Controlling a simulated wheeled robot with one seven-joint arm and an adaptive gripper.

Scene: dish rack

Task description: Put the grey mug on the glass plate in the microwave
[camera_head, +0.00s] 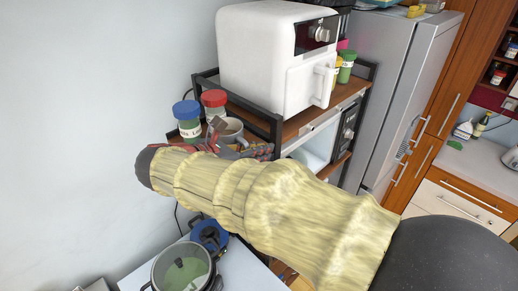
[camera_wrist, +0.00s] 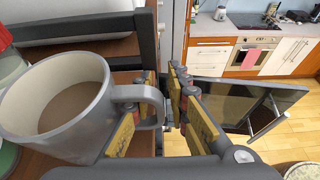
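The grey mug (camera_head: 230,130) is on the left end of the wooden shelf, in front of the jars. In the wrist view the mug (camera_wrist: 62,110) is large at the left, with brown inside and its handle towards my fingers. My gripper (camera_wrist: 172,105) is at the handle; the left finger appears to pass by the handle's loop and a gap shows before the right finger. In the head view my gripper (camera_head: 225,147) is partly hidden by my arm. The microwave (camera_head: 320,147) is below the shelf, its door (camera_wrist: 245,105) open. The glass plate cannot be made out.
A white oven (camera_head: 262,55) stands on the shelf. Jars with a blue lid (camera_head: 187,112) and a red lid (camera_head: 214,98) stand close to the mug. A black rail (camera_head: 238,108) edges the shelf. A pot (camera_head: 182,268) is on the table below. A fridge (camera_head: 395,85) is at the right.

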